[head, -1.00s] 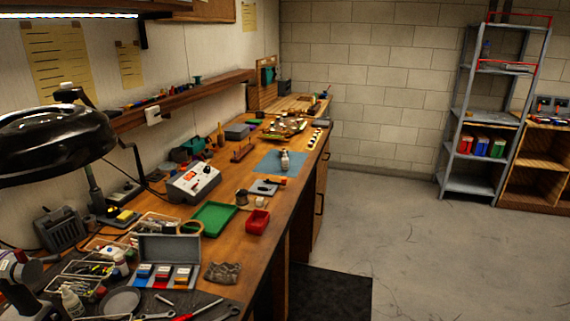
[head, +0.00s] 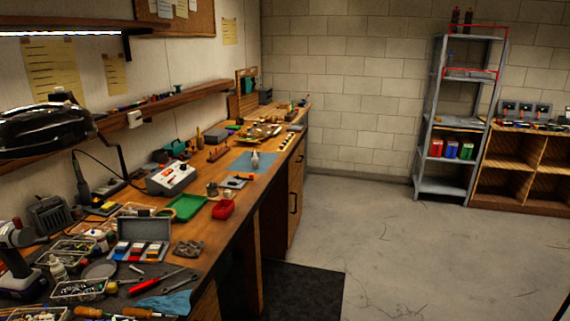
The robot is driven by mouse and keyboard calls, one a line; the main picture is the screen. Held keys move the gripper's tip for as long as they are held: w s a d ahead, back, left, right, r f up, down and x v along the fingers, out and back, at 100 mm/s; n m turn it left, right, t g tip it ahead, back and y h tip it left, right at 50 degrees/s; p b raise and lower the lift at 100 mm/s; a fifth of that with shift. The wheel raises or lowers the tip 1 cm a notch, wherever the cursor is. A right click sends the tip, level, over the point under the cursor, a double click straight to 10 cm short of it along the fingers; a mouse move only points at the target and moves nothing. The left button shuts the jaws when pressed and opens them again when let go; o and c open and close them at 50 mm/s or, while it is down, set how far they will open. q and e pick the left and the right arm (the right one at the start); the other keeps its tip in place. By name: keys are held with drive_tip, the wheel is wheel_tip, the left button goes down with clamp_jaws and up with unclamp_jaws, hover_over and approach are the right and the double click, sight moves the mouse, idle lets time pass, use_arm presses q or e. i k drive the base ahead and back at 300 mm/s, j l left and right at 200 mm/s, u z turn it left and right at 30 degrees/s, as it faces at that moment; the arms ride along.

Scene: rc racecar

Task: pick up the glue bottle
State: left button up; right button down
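A small whitish bottle (head: 255,160) stands upright on a blue mat (head: 243,167) towards the far part of the long wooden workbench. A white bottle with a narrow tip (head: 58,269) stands among the clutter at the near left of the bench. No label can be read on either, so I cannot tell which is the glue bottle. Neither of my grippers is in view.
The bench holds a green tray (head: 186,207), a red bin (head: 223,209), a grey case (head: 141,229) and loose tools. A black lamp (head: 45,128) overhangs the left. Open floor (head: 385,245) lies right of the bench, with a dark mat (head: 300,290).

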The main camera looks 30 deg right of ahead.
sight(255, 159)
drive_tip(key=i+l+z, duration=0.1)
drive_tip(key=z, duration=0.35)
drive_tip(key=i+l+z, duration=0.1)
drive_tip(key=z, duration=0.3)
drive_tip(key=i+z, duration=0.15)
drive_tip(key=z, duration=0.3)
